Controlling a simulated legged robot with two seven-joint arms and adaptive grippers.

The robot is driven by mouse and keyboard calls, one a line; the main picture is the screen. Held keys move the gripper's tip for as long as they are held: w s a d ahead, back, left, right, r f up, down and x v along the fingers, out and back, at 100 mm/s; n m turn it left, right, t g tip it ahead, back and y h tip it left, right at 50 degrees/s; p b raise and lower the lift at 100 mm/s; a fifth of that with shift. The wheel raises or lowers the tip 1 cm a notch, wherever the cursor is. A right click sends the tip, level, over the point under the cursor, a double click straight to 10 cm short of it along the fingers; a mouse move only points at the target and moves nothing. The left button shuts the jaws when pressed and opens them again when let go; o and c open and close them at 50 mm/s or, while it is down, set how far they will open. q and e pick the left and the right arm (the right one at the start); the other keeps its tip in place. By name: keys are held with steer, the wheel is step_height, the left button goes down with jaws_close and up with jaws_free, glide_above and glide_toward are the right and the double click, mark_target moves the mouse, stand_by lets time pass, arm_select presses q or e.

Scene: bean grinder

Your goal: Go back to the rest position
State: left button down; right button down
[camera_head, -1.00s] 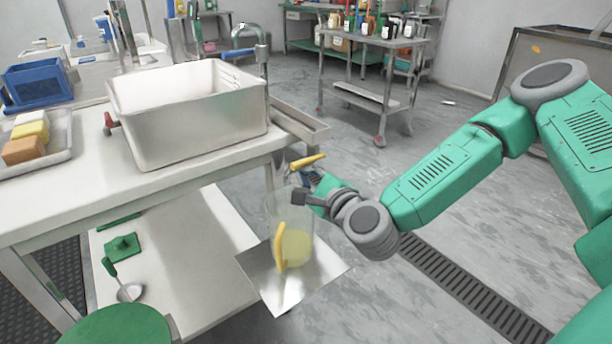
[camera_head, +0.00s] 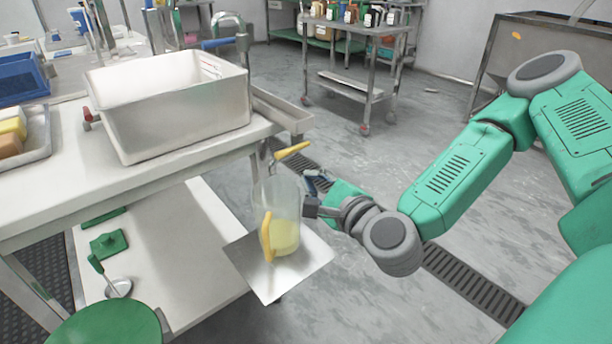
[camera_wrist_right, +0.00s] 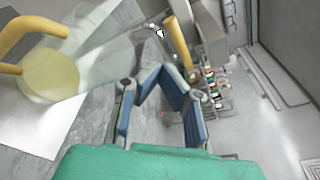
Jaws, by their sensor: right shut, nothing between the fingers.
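A clear jug (camera_head: 287,207) with a yellow handle and yellowish lower part stands upright on a square metal plate (camera_head: 303,277) beside the worktable. It also shows at the left of the right wrist view (camera_wrist_right: 95,70). My right gripper (camera_head: 316,182) is just right of the jug's upper part, shut and empty. In the right wrist view its blue-padded fingers (camera_wrist_right: 160,76) hold nothing, and the jug is to their left. I cannot tell how wide the gap to the jug is. My left gripper is not in view.
A worktable (camera_head: 65,190) with a large metal basin (camera_head: 180,130) stands at left. A yellow lever (camera_head: 292,150) sticks out near its right edge, just above my right gripper. A trolley with bottles (camera_head: 365,45) is at the back.

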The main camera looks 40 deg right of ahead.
steer(key=shift+a, duration=0.1)
steer(key=s+a+f+n+g+y+p, duration=0.55)
steer(key=s+a+f+n+g, duration=0.35)
steer(key=s+a+f+n, duration=0.4)
steer(key=s+d+f+n+g+h+p, duration=0.3)
steer(key=s+d+n+g+h+p, duration=0.2)
steer(key=s+d+n, duration=0.5)
steer(key=s+n+g+p, duration=0.1)
steer(key=s+n+g, duration=0.1)
steer(key=n, duration=0.1)
steer(key=shift+d+n, duration=0.15)
steer(key=shift+n, duration=0.15)
